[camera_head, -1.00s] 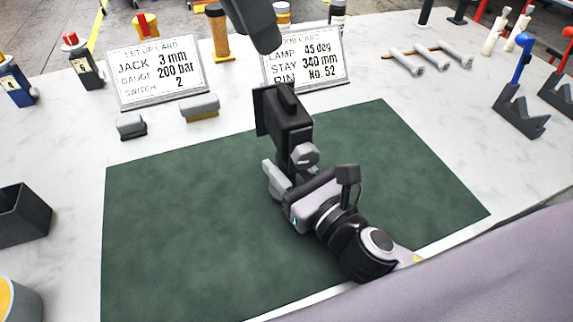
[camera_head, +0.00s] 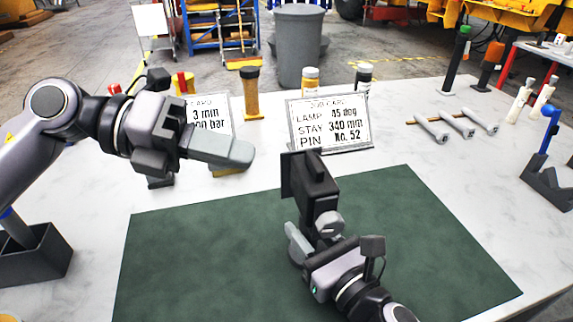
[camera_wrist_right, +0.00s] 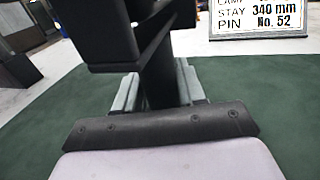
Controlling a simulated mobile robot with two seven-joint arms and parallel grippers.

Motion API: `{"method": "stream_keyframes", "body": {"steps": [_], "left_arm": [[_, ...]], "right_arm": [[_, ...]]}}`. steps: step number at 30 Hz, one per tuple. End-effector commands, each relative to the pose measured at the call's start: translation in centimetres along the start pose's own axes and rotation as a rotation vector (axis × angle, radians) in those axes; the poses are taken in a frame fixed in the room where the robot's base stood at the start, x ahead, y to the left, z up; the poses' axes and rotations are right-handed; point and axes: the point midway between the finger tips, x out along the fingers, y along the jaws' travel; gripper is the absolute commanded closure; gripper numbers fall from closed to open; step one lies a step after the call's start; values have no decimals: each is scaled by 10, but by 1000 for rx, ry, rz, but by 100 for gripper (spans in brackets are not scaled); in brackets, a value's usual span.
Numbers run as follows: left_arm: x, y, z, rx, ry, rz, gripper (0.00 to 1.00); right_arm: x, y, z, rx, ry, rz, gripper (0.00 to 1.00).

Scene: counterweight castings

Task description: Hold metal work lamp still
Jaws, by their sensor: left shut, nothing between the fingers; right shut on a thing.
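The metal work lamp (camera_head: 312,188) is a black blocky head with a flat plate on its left side and a grey knob below, over the green mat (camera_head: 200,250). My right gripper (camera_head: 307,245) is shut on its lower part. In the right wrist view, the lamp's dark post (camera_wrist_right: 158,75) stands between the two grey fingers, with the wider head above cut by the top edge.
The job card (camera_head: 330,125) behind the lamp reads lamp 45 deg, stay 340 mm, pin No. 52. The setup card (camera_head: 212,115) is partly covered by my left gripper. Grey rods (camera_head: 455,124) lie at right; a dark open box (camera_head: 35,265) stands at left. The mat's left part is clear.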

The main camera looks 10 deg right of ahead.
Motion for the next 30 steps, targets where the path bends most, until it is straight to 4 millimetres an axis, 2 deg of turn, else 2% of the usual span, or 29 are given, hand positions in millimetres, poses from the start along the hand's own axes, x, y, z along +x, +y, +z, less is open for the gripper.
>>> {"method": "stream_keyframes", "body": {"steps": [1,9,17,23,30], "left_arm": [[-7,8,-6,-66,-43,-35,100],[-38,33,-30,-360,-234,-184,100],[-52,43,-41,-497,-321,-240,100],[-39,41,-36,-509,-326,-249,100],[6,33,-18,-505,-325,-248,100]], "right_arm": [[0,0,0,0,1,0,100],[0,0,0,0,1,1,100],[0,0,0,0,1,1,100],[0,0,0,0,1,1,100],[0,0,0,0,1,1,100]]}}
